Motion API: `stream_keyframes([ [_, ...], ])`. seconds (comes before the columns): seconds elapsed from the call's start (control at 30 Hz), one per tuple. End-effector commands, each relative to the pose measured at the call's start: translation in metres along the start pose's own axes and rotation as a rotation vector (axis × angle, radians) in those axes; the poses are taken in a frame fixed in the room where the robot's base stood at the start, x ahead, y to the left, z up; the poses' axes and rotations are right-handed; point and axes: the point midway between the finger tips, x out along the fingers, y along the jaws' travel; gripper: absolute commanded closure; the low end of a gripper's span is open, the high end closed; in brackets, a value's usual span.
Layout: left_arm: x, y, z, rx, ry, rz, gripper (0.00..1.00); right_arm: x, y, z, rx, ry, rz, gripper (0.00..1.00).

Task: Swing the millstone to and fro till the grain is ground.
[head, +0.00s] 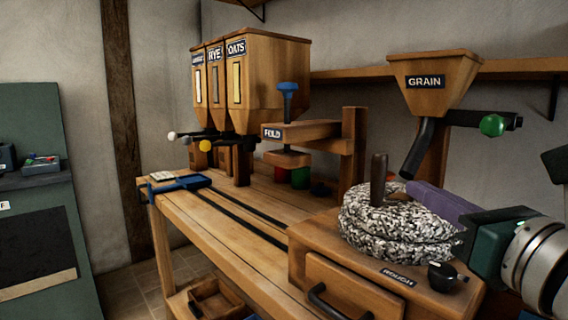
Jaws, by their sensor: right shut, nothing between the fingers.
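The millstone (392,228) is a round speckled grey stone in two layers, resting on a wooden box marked ROUGH. An upright dark wooden handle (379,176) stands on its top, toward the left side. My right gripper (418,190) reaches in from the right, its purple fingers above the right rear of the stone. It is shut and empty, apart from the handle. Whether it touches the stone I cannot tell. The grain hopper (427,82), marked GRAIN, stands behind, its dark spout pointing down toward the stone. No grain shows. My left gripper is out of view.
The box has a drawer (335,290) with a dark handle and a black knob (441,276). Labelled bins (270,75) and a press marked FOLD (290,132) stand on the bench behind. A blue-edged carriage (182,184) sits on the rails at left. A green-knobbed lever (492,125) juts out below the hopper.

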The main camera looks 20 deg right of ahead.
Motion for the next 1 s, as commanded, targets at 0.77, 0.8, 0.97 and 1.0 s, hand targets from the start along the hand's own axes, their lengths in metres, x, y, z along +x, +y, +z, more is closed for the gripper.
stream_keyframes([
  [0.77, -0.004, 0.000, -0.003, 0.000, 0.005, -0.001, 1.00, 0.069, 0.000, 0.000, -0.002, 0.000, 0.000, 1.00],
  [0.8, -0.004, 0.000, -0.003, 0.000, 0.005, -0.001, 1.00, 0.069, 0.000, 0.000, -0.002, 0.000, 0.000, 1.00],
  [0.97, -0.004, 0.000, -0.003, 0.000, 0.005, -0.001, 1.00, 0.069, 0.001, 0.000, -0.001, 0.000, -0.006, 1.00],
  [1.0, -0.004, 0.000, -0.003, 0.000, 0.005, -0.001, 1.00, 0.070, 0.002, 0.000, 0.000, 0.000, -0.012, 1.00],
])
